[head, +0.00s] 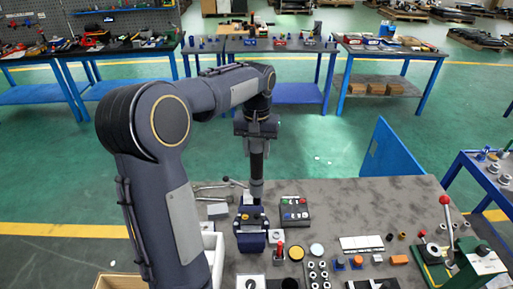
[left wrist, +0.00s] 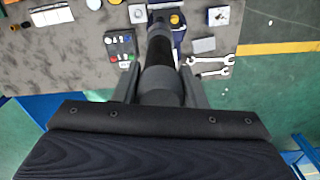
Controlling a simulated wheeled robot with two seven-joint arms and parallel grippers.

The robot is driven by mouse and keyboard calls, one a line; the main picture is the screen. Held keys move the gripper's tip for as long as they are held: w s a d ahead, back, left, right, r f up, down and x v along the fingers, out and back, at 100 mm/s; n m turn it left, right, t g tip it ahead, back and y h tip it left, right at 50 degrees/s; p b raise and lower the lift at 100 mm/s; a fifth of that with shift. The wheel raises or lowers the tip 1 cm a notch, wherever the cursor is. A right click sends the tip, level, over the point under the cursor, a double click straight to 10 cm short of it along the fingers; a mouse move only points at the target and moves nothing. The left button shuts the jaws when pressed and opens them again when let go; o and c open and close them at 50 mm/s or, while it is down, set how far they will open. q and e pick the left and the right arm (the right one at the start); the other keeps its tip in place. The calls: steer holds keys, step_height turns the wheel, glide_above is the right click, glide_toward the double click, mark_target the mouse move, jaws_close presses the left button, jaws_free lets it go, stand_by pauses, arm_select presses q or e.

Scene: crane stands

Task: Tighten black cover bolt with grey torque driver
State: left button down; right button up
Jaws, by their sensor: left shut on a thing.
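My left gripper (head: 257,135) is shut on the grey torque driver (head: 256,165), which hangs upright over the work table. In the left wrist view the driver (left wrist: 162,80) sits between the two fingers of my left gripper (left wrist: 160,88), its dark nose pointing away. A blue fixture with a black top (head: 250,240) stands just below and in front of the driver in the head view. Small round bolt heads show on its top; I cannot tell which is the black cover bolt. The driver's tip overlaps the fixture's far edge, and contact cannot be told. My right gripper is not in view.
A black block with coloured buttons (head: 294,212) stands right of the fixture. Wrenches (left wrist: 212,66) lie on the table to its other side. A white-edged box (head: 213,243) is at left. Several small parts and a red-knobbed lever (head: 445,202) fill the right side.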

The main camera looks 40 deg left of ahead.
mark_target(257, 161)
arm_select(q)
steer(key=shift+f+b, duration=2)
steer(key=shift+f, duration=0.85)
steer(key=shift+f+b, duration=0.5)
steer(key=shift+f, duration=0.35)
steer(key=shift+f+p, duration=0.2)
steer(key=shift+p, duration=0.45)
stand_by(2.1)
steer(key=shift+r, duration=0.1)
steer(key=shift+r+p, duration=1.3)
steer(key=shift+r, duration=0.15)
steer(key=shift+r+p, duration=0.6)
steer(key=shift+r, duration=0.45)
